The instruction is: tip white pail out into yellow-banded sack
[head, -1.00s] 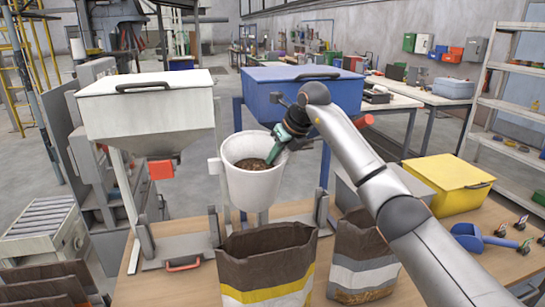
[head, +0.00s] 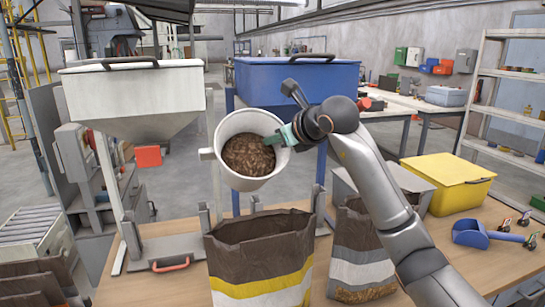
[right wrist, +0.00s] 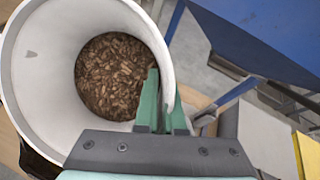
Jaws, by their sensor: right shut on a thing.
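The white pail (head: 226,176) is held in the air behind and above the yellow-banded sack, tilted so that its mouth faces me. My right gripper (head: 285,138) is shut on the pail's right rim. My left gripper is not in view.
A second sack (head: 360,250) with grey and white bands stands to the right. A white hopper (head: 140,100) and a blue hopper (head: 290,92) stand behind. A yellow bin (head: 447,182) and blue scoop (head: 482,236) sit on the table (head: 420,215) at right.

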